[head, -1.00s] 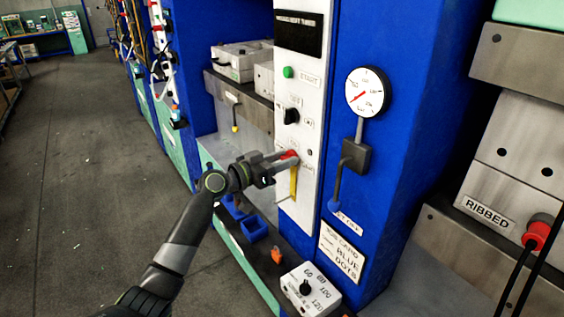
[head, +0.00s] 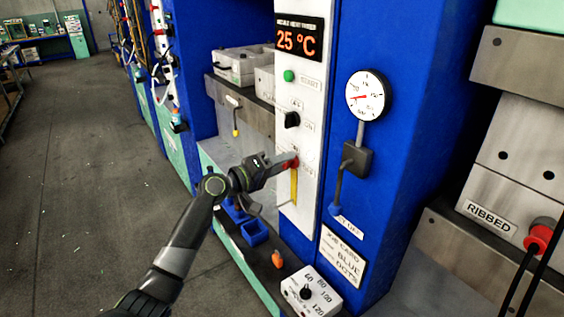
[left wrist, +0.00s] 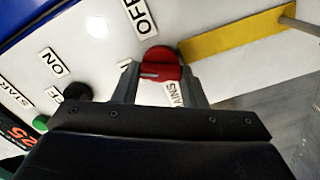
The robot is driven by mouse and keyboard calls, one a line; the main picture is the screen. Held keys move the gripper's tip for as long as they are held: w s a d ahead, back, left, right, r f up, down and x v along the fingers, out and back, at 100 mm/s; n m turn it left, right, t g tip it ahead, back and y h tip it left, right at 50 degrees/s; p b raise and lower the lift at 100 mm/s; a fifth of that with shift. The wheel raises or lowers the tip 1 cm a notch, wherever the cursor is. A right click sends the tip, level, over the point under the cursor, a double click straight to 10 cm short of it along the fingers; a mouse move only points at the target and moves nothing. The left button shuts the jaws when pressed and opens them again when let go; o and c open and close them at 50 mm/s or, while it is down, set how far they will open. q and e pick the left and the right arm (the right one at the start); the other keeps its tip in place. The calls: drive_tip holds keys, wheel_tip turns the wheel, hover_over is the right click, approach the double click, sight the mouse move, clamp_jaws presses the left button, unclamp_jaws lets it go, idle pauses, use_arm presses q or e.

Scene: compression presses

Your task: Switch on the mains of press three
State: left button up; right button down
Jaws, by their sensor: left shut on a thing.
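The red mains switch (head: 292,164) is a round knob low on the white control panel (head: 305,104) of the blue press. It also shows in the left wrist view (left wrist: 160,64), with a MAINS label beside it and an OFF label nearby. My left gripper (head: 286,162) is shut on this red knob, one finger on each side; it fills the bottom of the left wrist view (left wrist: 155,82). The temperature display (head: 298,40) is lit and reads 25 °C. My right gripper is not in view.
Above the red knob are a black knob (head: 292,119) and a green button (head: 289,76). A pressure gauge (head: 368,95) and a dark lever (head: 354,162) are on the blue side. A white dial box (head: 311,292) stands below. Open floor lies left.

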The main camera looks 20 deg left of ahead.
use_arm(q)
drive_tip(key=n+p, duration=0.1)
drive_tip(key=n, duration=0.4)
drive_tip(key=shift+f+p, duration=0.1)
drive_tip(key=shift+p, duration=0.25)
drive_tip(key=shift+n, duration=0.3)
drive_tip(key=o, duration=1)
drive_tip(key=b+v, duration=0.5)
drive_tip(key=v, duration=1.2)
drive_tip(key=shift+a+b, duration=0.2)
drive_tip(key=shift+b, duration=0.15)
drive_tip(key=shift+s+f, duration=0.1)
drive_tip(key=shift+s, duration=0.05)
